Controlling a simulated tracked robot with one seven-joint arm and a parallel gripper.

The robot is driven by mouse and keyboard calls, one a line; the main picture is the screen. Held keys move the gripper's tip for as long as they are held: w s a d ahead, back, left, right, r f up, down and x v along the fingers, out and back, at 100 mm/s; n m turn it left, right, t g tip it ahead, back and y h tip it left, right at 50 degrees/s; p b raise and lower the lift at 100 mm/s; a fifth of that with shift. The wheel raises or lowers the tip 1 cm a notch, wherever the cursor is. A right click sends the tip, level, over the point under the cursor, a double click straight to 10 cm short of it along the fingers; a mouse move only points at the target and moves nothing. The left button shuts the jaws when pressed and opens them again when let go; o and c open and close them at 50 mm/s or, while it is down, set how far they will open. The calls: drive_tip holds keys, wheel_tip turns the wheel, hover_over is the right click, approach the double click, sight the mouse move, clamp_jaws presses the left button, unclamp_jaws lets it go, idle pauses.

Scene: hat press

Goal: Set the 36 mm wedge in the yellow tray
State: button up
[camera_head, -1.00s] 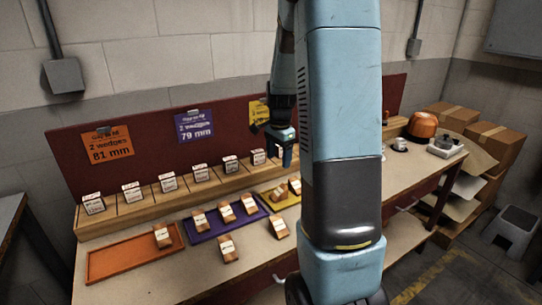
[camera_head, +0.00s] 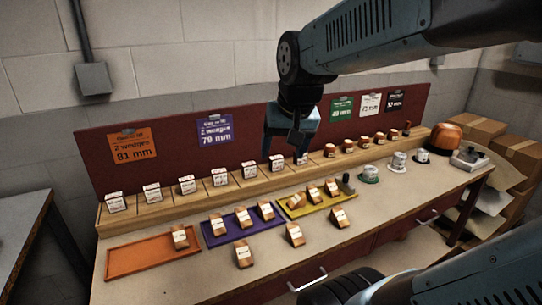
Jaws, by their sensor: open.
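The yellow tray (camera_head: 318,206) lies on the bench right of centre, with a few wooden wedges (camera_head: 313,194) in it. More labelled wedges lie in the purple tray (camera_head: 225,239), and one (camera_head: 179,237) is in the orange tray (camera_head: 140,262). Loose wedges stand on the bench in front: one (camera_head: 243,254), another (camera_head: 294,234), and a third (camera_head: 340,218) just in front of the yellow tray. The wedge labels are too small to read, so I cannot tell which is 36 mm. My gripper (camera_head: 284,150) points down, open and seemingly empty, above the back rack, behind the yellow tray.
The wooden rack (camera_head: 172,200) with white label cards runs along the back panel. A dark upright object (camera_head: 347,184) stands by the yellow tray's right end. Cups (camera_head: 397,162) and an orange hat form (camera_head: 446,137) stand farther right. The bench front is mostly clear.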

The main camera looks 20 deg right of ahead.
drive_tip(key=s+a+n+t, duration=0.1)
drive_tip(key=s+a+n, duration=0.1)
drive_tip(key=s, duration=0.3)
drive_tip(key=shift+s+a+r+n, duration=0.15)
drive_tip(key=shift+s+r+n, duration=0.25)
drive_tip(key=shift+n, duration=0.2)
